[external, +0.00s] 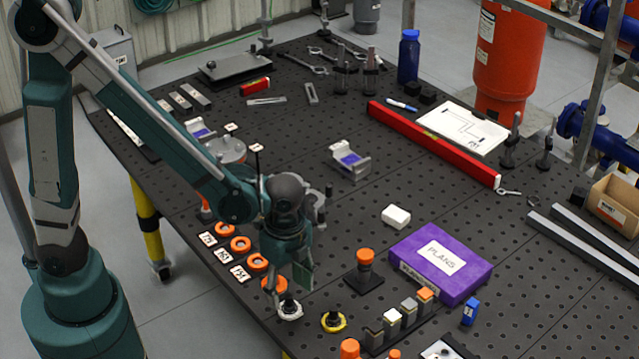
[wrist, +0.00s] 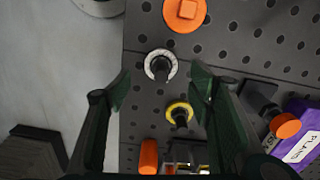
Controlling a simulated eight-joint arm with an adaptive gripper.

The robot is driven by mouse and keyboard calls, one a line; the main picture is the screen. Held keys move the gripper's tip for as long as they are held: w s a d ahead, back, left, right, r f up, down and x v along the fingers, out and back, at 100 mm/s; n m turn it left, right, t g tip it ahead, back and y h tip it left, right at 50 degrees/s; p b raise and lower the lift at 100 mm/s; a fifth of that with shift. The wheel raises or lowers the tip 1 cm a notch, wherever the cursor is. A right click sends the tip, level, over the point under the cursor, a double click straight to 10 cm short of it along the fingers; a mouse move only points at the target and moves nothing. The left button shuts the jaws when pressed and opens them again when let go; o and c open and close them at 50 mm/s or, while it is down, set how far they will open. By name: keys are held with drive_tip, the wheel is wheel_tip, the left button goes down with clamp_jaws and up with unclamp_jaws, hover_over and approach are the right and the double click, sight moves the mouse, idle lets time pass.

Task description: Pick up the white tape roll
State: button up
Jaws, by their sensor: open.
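The white tape roll (external: 290,310) lies on the black perforated table near its front left edge, around a dark upright peg. In the wrist view the white tape roll (wrist: 160,65) shows as a white ring ahead of and between my fingers. My gripper (external: 297,272) is above and just behind the roll in the external view, pointing down. In the wrist view my gripper (wrist: 158,90) is open, with its two green fingers spread wide and nothing between them. A yellow tape roll (external: 333,321) sits just right of the white one, also around a dark peg; it also shows in the wrist view (wrist: 179,113).
Several orange rings (external: 240,244) line the left table edge beside number cards. An orange-topped post (external: 364,272) stands to the right, near a purple PLANS box (external: 440,262). A block row (external: 400,322) stands right of the yellow roll. Open floor (wrist: 60,60) lies past the table edge.

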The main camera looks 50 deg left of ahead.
sight(289, 296)
drive_tip(key=shift+f, duration=0.15)
drive_tip(key=shift+a+f, duration=0.1)
drive_tip(key=shift+f, duration=2.4)
drive_tip(key=c, duration=1)
